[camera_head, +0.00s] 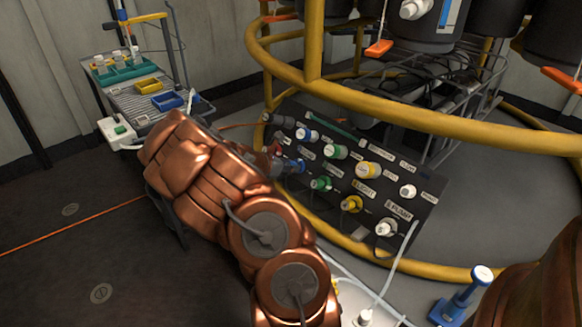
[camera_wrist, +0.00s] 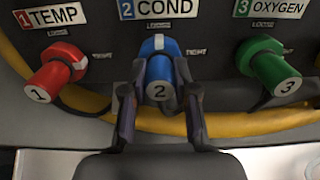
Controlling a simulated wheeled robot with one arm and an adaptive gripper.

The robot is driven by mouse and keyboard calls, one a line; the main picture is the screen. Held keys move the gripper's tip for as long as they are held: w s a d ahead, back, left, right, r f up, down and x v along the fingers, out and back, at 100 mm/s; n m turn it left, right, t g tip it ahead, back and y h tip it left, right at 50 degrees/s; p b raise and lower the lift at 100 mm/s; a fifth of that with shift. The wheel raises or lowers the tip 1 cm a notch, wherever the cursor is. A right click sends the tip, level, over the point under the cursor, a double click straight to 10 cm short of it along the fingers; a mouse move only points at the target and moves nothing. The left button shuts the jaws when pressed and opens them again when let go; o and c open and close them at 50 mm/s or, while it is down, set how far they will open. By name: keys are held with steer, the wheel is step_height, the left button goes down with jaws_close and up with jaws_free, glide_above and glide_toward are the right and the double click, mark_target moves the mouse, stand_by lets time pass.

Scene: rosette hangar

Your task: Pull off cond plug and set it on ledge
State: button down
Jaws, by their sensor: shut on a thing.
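The cond plug (camera_wrist: 160,72) is blue with a white stripe and a 2 on its end. It sits at the panel (camera_wrist: 205,60) under the COND label (camera_wrist: 160,9) and appears seated there. My gripper (camera_wrist: 160,92) has one finger on each side of the plug and is shut on it. In the head view the blue plug (camera_head: 297,166) shows in the lower row, partly hidden by my arm. I cannot clearly pick out the ledge. A pale surface (camera_wrist: 50,165) lies along the bottom of the wrist view.
The red TEMP plug (camera_wrist: 55,72) is close on the left and the green OXYGEN plug (camera_wrist: 270,66) on the right. A yellow rail (camera_head: 420,120) curves in front of the panel. A side table with bins (camera_head: 120,75) stands at the left. A blue-and-white tool (camera_head: 462,295) stands at the lower right.

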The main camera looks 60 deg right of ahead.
steer(key=shift+a+r, duration=0.1)
steer(key=shift+p+v, duration=2.15)
steer(key=shift+v, duration=0.7)
